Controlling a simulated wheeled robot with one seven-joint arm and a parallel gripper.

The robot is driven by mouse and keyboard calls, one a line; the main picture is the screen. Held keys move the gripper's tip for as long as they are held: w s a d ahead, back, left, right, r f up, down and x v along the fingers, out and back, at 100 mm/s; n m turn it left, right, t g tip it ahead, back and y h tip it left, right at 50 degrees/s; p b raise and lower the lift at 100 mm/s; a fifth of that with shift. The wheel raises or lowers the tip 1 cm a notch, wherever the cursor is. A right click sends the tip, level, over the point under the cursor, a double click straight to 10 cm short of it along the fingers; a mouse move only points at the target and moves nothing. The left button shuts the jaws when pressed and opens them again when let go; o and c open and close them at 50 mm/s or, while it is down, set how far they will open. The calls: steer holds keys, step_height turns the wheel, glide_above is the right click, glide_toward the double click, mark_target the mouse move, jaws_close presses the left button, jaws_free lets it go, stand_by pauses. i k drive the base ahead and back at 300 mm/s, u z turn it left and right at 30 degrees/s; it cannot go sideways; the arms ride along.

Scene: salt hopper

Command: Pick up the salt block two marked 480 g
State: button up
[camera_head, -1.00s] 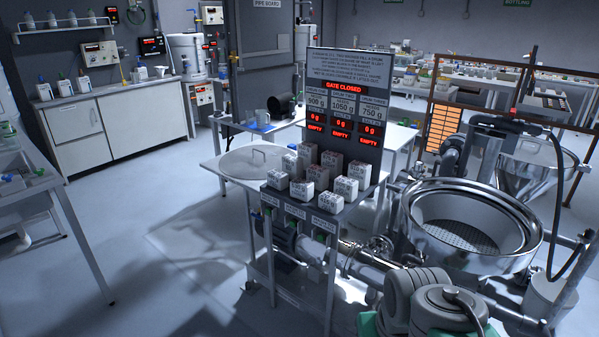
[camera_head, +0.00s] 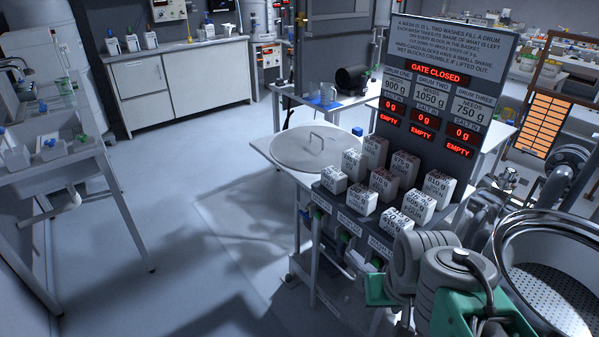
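Several pale salt blocks with dark printed weights stand in rows on a small grey stand (camera_head: 322,190) under the sign panel. A front-left block (camera_head: 334,180), a front-middle block (camera_head: 360,199) and a front-right block (camera_head: 394,222) are nearest its front edge. A back-right block (camera_head: 438,187) seems to read 810 g. Most other labels are too small to read surely, so I cannot tell which block is marked 480 g. My grey and green arm shows at the lower right, right of the stand's front; my gripper's fingers are not visible.
The sign panel (camera_head: 440,90) rises behind the blocks, reading GATE CLOSED, with drums at 0 g and EMPTY. A round lid (camera_head: 312,148) lies on a table left of them. A steel basin (camera_head: 550,265) stands at right. Floor at left is clear.

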mark_target(332, 178)
steer(key=u, duration=0.75)
steer(key=i, duration=0.7)
steer(key=u, duration=0.95)
steer(key=i, duration=0.55)
steer(key=z, duration=0.05)
